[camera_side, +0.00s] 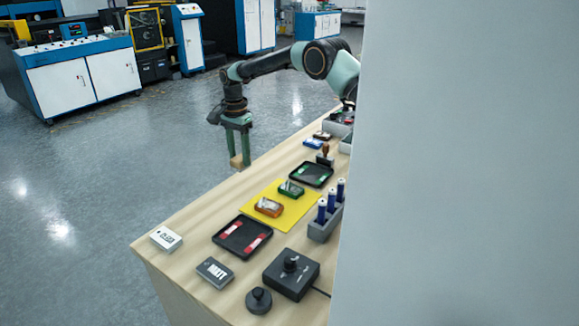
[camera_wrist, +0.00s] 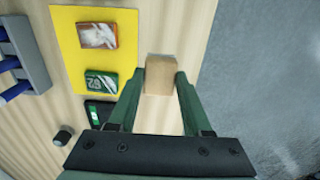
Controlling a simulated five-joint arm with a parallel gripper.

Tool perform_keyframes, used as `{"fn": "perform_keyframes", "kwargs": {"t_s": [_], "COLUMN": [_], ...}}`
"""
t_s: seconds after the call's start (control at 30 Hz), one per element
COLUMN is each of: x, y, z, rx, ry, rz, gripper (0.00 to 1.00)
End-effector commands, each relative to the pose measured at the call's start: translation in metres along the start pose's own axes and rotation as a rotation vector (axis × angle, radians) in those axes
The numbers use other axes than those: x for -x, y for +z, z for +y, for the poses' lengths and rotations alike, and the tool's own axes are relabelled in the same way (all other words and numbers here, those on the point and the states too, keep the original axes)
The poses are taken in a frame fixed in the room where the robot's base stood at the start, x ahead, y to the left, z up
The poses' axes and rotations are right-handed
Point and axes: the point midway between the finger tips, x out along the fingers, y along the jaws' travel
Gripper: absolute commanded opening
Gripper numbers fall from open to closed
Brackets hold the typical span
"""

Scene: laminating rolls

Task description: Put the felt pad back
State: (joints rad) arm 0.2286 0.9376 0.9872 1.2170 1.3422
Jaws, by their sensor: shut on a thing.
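The felt pad (camera_side: 236,161) is a small tan block. My gripper (camera_side: 239,156) is shut on it, pointing down near the left long edge of the wooden table. In the wrist view the pad (camera_wrist: 160,73) sits between the tips of the two green fingers of my gripper (camera_wrist: 164,79). The pad looks held above the tabletop; the side view does not show the exact gap. No empty place clearly meant for the pad can be picked out.
A yellow mat (camera_side: 265,222) carries an orange item (camera_side: 269,207) and a green item (camera_side: 291,189). Black trays (camera_side: 227,239) lie on either side. A grey rack (camera_side: 323,229) holds blue-handled tools. A stamp (camera_side: 325,156) stands farther back. A grey panel (camera_side: 460,160) hides the right.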

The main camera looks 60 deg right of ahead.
Motion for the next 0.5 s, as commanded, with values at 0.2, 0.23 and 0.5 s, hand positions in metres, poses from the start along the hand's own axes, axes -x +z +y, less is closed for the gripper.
{"fn": "perform_keyframes", "kwargs": {"t_s": [0.2,0.23,0.5], "x": [-0.035,-0.037,-0.059], "y": [0.0,0.0,0.0], "z": [0.0,0.0,0.001], "rx": [0.0,0.0,0.0], "ry": [0.001,0.001,0.002], "rz": [0.0,0.0,-0.001], "gripper": [0.05,0.05,0.05]}}
